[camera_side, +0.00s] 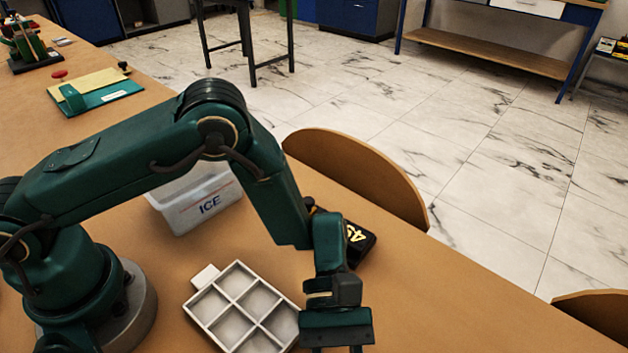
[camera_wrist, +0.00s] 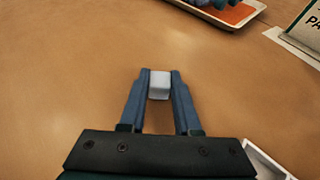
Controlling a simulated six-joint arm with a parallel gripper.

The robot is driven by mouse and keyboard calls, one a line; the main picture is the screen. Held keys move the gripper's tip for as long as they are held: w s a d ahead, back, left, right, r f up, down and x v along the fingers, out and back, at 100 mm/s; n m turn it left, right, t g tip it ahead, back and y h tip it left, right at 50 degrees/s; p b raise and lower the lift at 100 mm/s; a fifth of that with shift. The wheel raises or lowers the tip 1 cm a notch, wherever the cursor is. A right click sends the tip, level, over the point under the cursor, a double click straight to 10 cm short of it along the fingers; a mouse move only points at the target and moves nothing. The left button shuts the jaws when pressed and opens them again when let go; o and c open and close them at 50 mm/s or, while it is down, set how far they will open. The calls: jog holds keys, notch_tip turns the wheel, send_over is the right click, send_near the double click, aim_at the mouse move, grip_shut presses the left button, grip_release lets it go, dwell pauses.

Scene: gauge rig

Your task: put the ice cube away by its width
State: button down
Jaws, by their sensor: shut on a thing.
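My gripper (camera_side: 338,347) hangs over the table at the bottom edge of the side view, right of the tray; its fingertips are cut off there. In the wrist view my gripper (camera_wrist: 159,76) is shut on the ice cube (camera_wrist: 159,86), a small pale block between the fingertips. The cube does not show in the side view. A pale tray (camera_side: 236,307) with several square compartments lies left of my gripper; the compartments in sight look empty. A black gauge box (camera_side: 366,246) with yellow digits stands behind my wrist, which hides part of the digits.
A whitish bin (camera_side: 180,222) marked ICE stands behind the tray, partly covered by my arm. In the wrist view, an orange-bottomed tray (camera_wrist: 240,14) and a lettered sign (camera_wrist: 308,35) stand at the top right, and a pale rim (camera_wrist: 262,158) at the lower right. The table around the cube is clear.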

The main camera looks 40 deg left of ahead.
jog(key=shift+r, duration=0.55)
jog(key=r, duration=0.2)
jog(key=w+a+r, duration=0.1)
jog(key=shift+r, duration=0.4)
jog(key=w+a+r+n+t+h, duration=0.1)
jog(key=w+a+r+n+t, duration=0.1)
jog(key=w+a+r, duration=0.4)
jog(key=w+a+r+n+t+h, duration=0.1)
jog(key=w+a+r+n+t, duration=0.15)
jog(key=w+a, duration=0.5)
jog(key=a+r+n+t, duration=0.3)
jog(key=a+n+t, duration=0.3)
jog(key=a, duration=0.3)
jog(key=a+r+n+t+y, duration=0.1)
jog(key=a+r+n+t, duration=0.2)
jog(key=a+n+t, duration=0.3)
jog(key=shift+w+a+t, duration=0.25)
jog(key=shift+a+t, duration=0.5)
jog(key=shift+a, duration=0.7)
